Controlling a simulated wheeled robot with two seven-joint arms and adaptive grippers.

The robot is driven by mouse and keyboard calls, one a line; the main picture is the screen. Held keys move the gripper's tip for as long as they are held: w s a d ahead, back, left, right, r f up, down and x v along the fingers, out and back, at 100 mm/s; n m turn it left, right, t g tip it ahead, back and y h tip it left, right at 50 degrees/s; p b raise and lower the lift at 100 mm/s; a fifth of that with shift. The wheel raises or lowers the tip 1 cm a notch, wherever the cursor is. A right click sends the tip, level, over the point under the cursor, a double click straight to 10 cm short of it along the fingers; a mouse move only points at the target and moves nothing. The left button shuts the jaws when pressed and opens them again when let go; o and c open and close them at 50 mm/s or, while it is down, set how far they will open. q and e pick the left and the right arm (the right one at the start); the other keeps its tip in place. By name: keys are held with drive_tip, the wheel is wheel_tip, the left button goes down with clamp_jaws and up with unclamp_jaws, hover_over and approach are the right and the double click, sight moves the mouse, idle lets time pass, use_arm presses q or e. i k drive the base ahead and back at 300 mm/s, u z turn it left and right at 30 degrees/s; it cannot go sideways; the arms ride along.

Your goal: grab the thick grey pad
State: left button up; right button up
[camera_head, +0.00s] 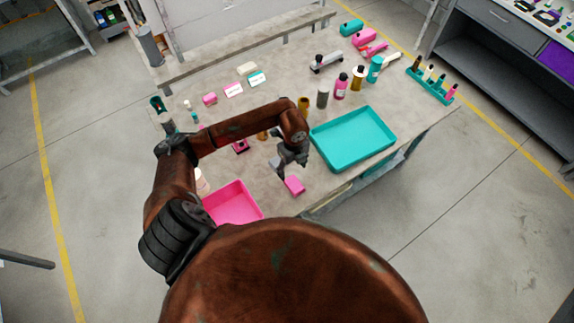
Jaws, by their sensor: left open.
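I cannot clearly make out a thick grey pad on the table; any grey pad close to my left gripper would be hard to tell from its grey fingers. My left gripper (281,170) is open and points down over the front part of the table. A small pink block (294,186) lies just beside it, to the lower right. A pale cream block (247,68) lies at the back of the table. My right gripper is not in view.
A teal tray (353,138) lies right of the gripper and a pink tray (233,203) lies to its lower left. Bottles, including a pink one (341,86), stand behind the teal tray. A teal rack (430,85) is at the right edge.

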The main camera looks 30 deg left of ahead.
sight(274, 163)
drive_tip(key=u, duration=1.2)
